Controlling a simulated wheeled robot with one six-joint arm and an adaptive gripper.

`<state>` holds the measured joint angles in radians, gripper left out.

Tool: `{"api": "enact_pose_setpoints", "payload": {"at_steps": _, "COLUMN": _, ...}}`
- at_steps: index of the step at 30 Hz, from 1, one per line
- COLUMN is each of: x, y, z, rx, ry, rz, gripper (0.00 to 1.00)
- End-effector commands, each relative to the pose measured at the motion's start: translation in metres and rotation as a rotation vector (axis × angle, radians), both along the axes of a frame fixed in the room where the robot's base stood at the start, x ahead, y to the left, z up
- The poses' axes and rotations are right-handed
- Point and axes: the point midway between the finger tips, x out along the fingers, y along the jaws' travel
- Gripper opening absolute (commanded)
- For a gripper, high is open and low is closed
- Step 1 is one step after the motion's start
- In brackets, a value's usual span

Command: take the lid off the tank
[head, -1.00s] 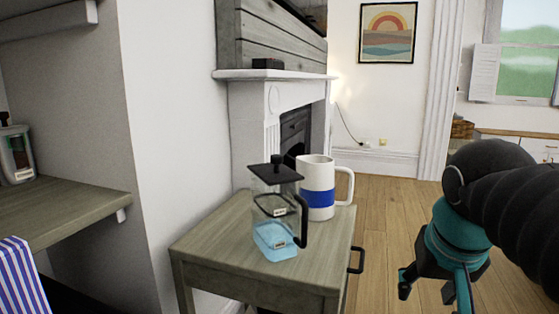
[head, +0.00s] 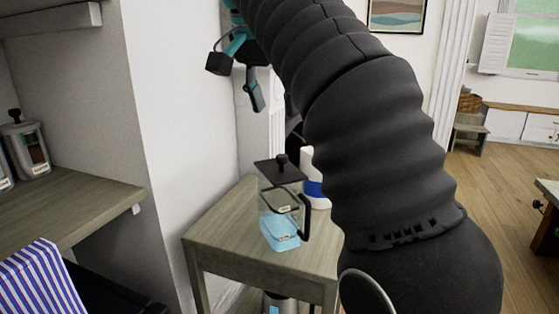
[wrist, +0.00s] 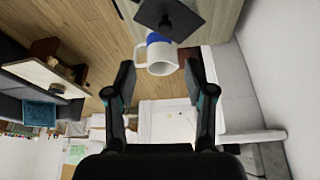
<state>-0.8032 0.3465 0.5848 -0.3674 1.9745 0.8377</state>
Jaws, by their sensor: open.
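The tank (head: 281,228) is a clear container with blue liquid at its bottom and a dark handle on its right side. It stands on a small wooden side table (head: 215,232). Its dark square lid (head: 278,171), with a round knob on top, sits on the tank. The lid also shows at the top of the wrist view (wrist: 190,14). My gripper (head: 238,82) is open and empty, above and a little left of the lid, apart from it. In the wrist view its two fingers (wrist: 163,85) are spread wide with nothing between them.
A white mug with a blue band (head: 314,188) stands close behind the tank, partly hidden by my arm; the wrist view shows it too (wrist: 160,58). A wooden counter (head: 70,205) with canisters (head: 27,150) and a striped cloth (head: 40,280) is at left. A white wall stands beside the table.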

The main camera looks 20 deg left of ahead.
Motion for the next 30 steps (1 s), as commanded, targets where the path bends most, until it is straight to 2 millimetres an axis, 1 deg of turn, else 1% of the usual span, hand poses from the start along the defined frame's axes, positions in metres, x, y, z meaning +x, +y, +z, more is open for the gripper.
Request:
{"api": "enact_pose_setpoints", "payload": {"at_steps": 1, "x": -0.002, "y": 0.006, "z": 0.003, "rx": 0.002, "ry": 0.000, "rz": -0.005, "gripper": 0.54}}
{"api": "enact_pose_setpoints", "payload": {"at_steps": 3, "x": -0.003, "y": 0.009, "z": 0.004, "rx": 0.003, "ry": -0.001, "rz": -0.013, "gripper": 0.54}}
{"api": "enact_pose_setpoints", "payload": {"at_steps": 8, "x": -0.002, "y": 0.010, "z": -0.002, "rx": 0.003, "ry": 0.000, "rz": -0.017, "gripper": 0.54}}
{"api": "enact_pose_setpoints", "payload": {"at_steps": 16, "x": 0.007, "y": 0.007, "z": -0.024, "rx": 0.002, "ry": 0.003, "rz": -0.017, "gripper": 0.54}}
{"api": "enact_pose_setpoints", "payload": {"at_steps": 27, "x": 0.023, "y": 0.004, "z": -0.064, "rx": 0.002, "ry": 0.003, "rz": -0.017, "gripper": 0.54}}
{"api": "enact_pose_setpoints", "payload": {"at_steps": 30, "x": 0.025, "y": 0.003, "z": -0.070, "rx": 0.003, "ry": 0.002, "rz": -0.016, "gripper": 0.54}}
